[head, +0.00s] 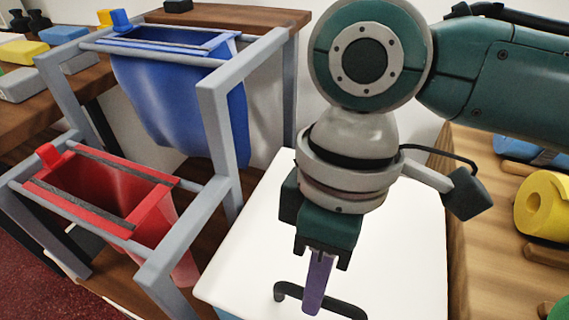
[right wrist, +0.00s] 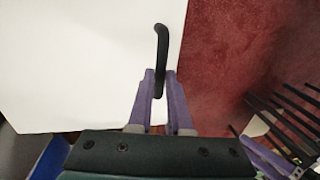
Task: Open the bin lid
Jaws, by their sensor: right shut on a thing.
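The bin's white lid (head: 250,250) lies flat, with a black bar handle (head: 345,308) on top. It shows in the right wrist view as a white sheet (right wrist: 75,60). My right gripper (head: 315,300) reaches down to the lid from above. Its purple fingers (right wrist: 160,85) are shut on one end of the handle, which also shows in the right wrist view (right wrist: 161,45). The far finger is hidden in the head view.
A grey frame (head: 215,130) holding a blue bag (head: 190,100) and a red bag (head: 110,190) stands close to the left of the lid. A wooden counter with a yellow roll (head: 545,203) is at the right. Red floor (right wrist: 235,50) borders the lid.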

